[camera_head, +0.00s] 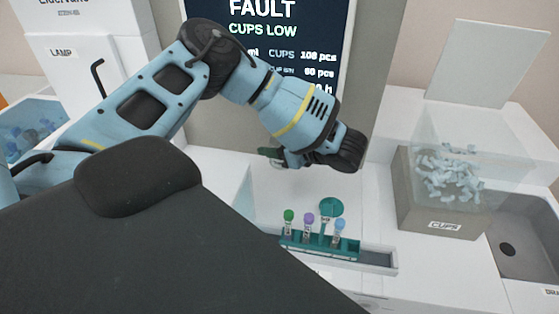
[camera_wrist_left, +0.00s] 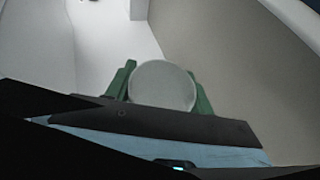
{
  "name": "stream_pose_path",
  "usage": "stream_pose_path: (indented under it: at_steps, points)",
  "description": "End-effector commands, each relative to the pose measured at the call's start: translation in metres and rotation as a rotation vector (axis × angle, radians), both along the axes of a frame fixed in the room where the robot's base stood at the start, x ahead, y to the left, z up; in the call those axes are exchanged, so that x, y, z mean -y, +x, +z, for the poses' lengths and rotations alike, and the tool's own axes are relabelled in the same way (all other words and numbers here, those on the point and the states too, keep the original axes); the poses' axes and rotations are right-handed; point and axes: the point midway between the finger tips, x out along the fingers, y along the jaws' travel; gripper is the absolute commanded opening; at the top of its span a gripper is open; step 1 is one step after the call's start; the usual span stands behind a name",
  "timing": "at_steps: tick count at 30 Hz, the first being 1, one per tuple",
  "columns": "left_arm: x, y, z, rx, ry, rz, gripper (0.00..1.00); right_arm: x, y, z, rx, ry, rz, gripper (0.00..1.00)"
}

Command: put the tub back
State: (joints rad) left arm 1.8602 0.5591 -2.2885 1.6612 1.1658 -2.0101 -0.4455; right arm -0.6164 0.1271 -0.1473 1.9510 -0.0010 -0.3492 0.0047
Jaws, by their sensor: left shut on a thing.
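My left gripper (camera_head: 275,155) hangs in the air before the display screen, behind and above the tube rack. In the left wrist view its green fingers (camera_wrist_left: 162,88) are shut on a round, pale grey thing, which I take to be the tub (camera_wrist_left: 163,84). Only its round end shows, so I cannot tell its height or whether anything is in it. In the head view the held thing is mostly hidden by my wrist. My right gripper is not in view.
A green rack (camera_head: 320,244) with several coloured-cap tubes and a green disc (camera_head: 331,207) stands below. At right is a CUPS hopper (camera_head: 442,222) with clear walls and pale cups, its lid (camera_head: 487,64) raised, beside a sink (camera_head: 515,230). A blue bin (camera_head: 30,125) is at left.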

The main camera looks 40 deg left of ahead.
Motion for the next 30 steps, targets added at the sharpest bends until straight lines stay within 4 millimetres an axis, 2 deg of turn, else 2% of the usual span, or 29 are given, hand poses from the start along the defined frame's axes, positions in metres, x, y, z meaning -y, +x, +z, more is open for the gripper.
stream_pose_path:
  at_steps: [3,7,16,24,30]
  points:
    - [0.0,-0.001,-0.023,-0.005,0.0,0.002,0.3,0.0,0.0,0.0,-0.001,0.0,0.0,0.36]
    - [0.0,-0.001,-0.04,-0.004,0.0,0.003,0.3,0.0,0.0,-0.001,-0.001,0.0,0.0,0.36]
    - [0.0,0.0,-0.048,-0.001,0.0,0.001,0.3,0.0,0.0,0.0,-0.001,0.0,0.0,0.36]
    - [0.0,-0.001,-0.078,-0.004,0.0,0.002,0.3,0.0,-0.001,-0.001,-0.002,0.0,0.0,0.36]
    - [0.0,0.0,-0.084,0.0,0.0,0.001,0.3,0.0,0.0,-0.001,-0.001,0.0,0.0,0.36]
